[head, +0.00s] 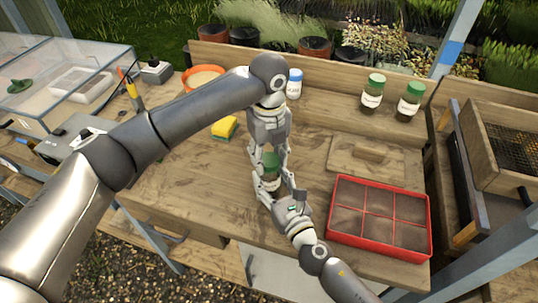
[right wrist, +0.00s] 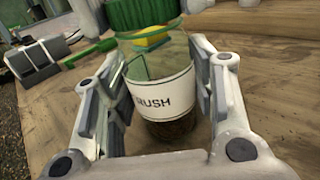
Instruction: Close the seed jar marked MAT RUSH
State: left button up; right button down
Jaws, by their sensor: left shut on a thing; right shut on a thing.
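A clear glass jar (right wrist: 160,100) stands on the bench in the right wrist view. Its white label shows RUSH, the rest is turned out of sight, and dark contents lie at the bottom. In the head view the jar (head: 270,184) is partly hidden by both grippers. My right gripper (head: 272,190) is shut around the jar's body from the front. A ribbed green lid (right wrist: 143,14) is at the jar's mouth. My left gripper (head: 269,160) points down and is shut on this lid from above. I cannot tell whether the lid is seated or just above the rim.
Two green-lidded jars (head: 373,91) (head: 410,101) and a blue-capped bottle (head: 294,84) stand at the back. A red divided tray (head: 331,218) lies at right, a wooden board (head: 345,160) behind it. A yellow sponge (head: 224,128) lies at left. Bare bench surrounds the jar.

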pick_arm(q)
jog(key=shift+m, duration=1)
jog(key=o, duration=1.2)
jog(key=shift+r, duration=0.1)
notch_tip(320, 180, up, 12)
jog(key=shift+f, duration=0.1)
pick_arm(e)
jog(key=c, duration=0.5)
grip_release()
jog(key=shift+c, duration=0.2)
